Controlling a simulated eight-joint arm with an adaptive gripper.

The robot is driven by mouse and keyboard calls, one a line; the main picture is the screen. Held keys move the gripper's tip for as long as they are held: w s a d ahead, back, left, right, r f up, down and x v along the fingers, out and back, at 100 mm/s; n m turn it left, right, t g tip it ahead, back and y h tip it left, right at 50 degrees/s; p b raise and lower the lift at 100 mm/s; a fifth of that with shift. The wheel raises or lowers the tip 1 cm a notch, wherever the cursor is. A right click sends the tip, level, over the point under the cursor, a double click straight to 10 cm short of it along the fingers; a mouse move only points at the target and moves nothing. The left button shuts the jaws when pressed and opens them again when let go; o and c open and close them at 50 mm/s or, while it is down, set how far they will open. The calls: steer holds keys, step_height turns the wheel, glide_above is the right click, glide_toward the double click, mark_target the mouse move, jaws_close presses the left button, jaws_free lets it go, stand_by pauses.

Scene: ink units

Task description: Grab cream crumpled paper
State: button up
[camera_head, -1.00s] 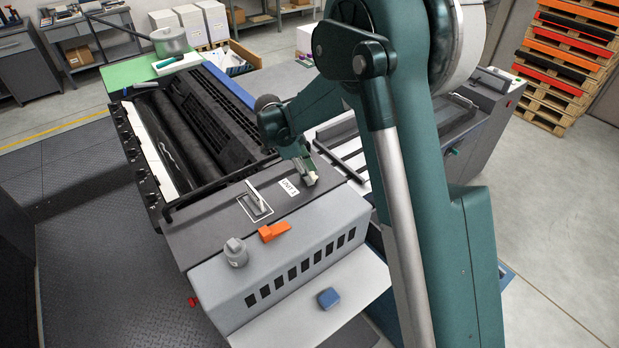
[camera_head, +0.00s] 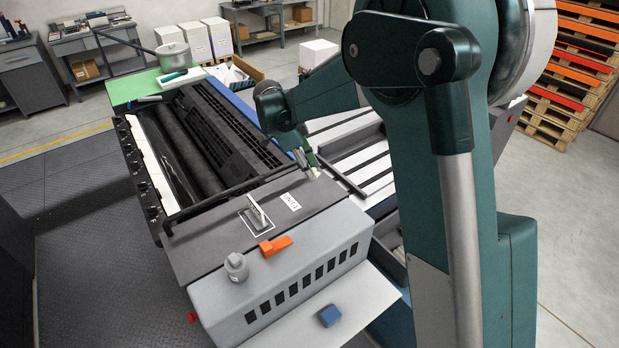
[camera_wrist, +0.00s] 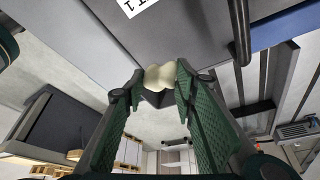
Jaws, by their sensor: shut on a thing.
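The cream crumpled paper (camera_wrist: 159,77) is a small pale lump pinched between the green fingertips of my gripper (camera_wrist: 160,82) in the wrist view. In the head view my gripper (camera_head: 309,168) is near the far right end of the dark grey top cover (camera_head: 220,222) of the printing unit, beyond the UNIT 1 label (camera_head: 290,201). The paper is only a tiny pale spot at the fingertips there. In the wrist view the paper shows in front of the cover's edge. The gap between paper and cover is hard to judge.
A blue block (camera_head: 330,315) lies on the pale shelf below. Black rollers (camera_head: 185,145) lie behind the cover. Pallets (camera_head: 570,75) stand far right.

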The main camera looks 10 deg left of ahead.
steer(key=shift+r, duration=0.55)
